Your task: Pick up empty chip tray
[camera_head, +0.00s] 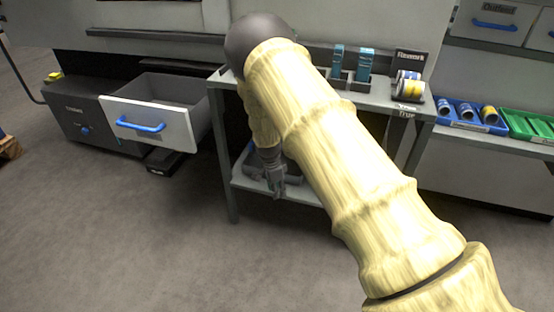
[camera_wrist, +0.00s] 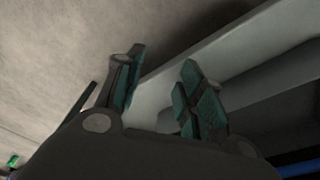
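A dark grey tray-like container (camera_head: 292,170) sits on the lower shelf of the grey bench, partly hidden by my arm; I cannot see inside it or confirm that it is the chip tray. My gripper (camera_head: 275,188) hangs in front of this shelf, pointing down, at the left part of the container in the picture. In the wrist view my gripper (camera_wrist: 158,85) has its two fingers spread, with nothing between them. A pale grey shelf edge runs diagonally behind the fingers. I cannot tell whether the gripper touches the shelf or the container.
An open drawer (camera_head: 190,132) with a blue handle juts out of the dark machine at left. The bench top (camera_head: 385,103) carries blue-green items and rolls. A blue bin (camera_head: 470,122) and a green bin (camera_head: 525,126) stand at right. The floor in front is clear.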

